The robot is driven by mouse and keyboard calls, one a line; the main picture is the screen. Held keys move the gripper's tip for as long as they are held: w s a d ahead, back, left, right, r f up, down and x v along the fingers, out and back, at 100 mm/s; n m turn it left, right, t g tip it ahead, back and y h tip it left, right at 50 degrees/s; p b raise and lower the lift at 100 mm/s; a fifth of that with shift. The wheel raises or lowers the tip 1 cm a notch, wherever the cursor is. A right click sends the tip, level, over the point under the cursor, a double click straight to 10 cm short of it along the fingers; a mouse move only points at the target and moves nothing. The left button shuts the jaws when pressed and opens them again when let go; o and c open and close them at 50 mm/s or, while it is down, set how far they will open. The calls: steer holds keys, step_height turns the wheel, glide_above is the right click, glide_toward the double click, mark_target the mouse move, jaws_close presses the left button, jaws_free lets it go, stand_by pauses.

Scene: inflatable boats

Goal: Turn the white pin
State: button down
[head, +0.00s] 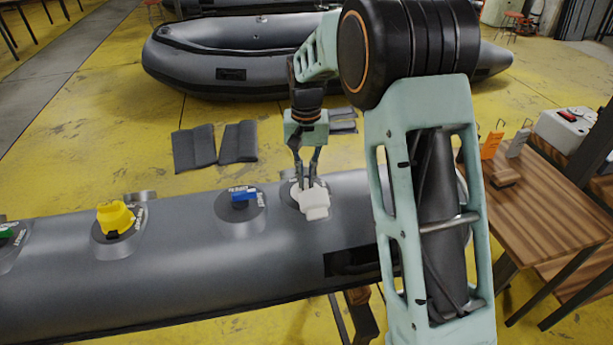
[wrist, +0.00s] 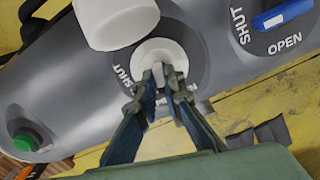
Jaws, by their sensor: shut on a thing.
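The white pin (head: 314,205) sits on a dark round valve base on top of the grey inflatable tube (head: 175,255). In the wrist view the pin shows as a large white cap (wrist: 115,20) joined to a round white hub (wrist: 160,52). My gripper (head: 306,184) points down at the pin from above, and its fingers are close together. In the wrist view my gripper's fingertips (wrist: 167,80) are at the hub's edge, shut on the white pin. The fingers hide part of the hub and of the lettering; "SHUT" is readable beside it.
A blue handle (head: 244,196) and a yellow knob (head: 115,217) stand on the tube to the left. The wrist view shows a green knob (wrist: 25,142) on the tube. A wooden table (head: 545,205) is at the right. A grey boat (head: 225,65) lies behind.

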mark_target(306, 180)
steer(key=shift+n, duration=1.5)
steer(key=c, duration=2)
jaws_free()
steer(key=shift+c, duration=0.2)
steer(key=shift+r, duration=0.15)
step_height(306, 180, up, 12)
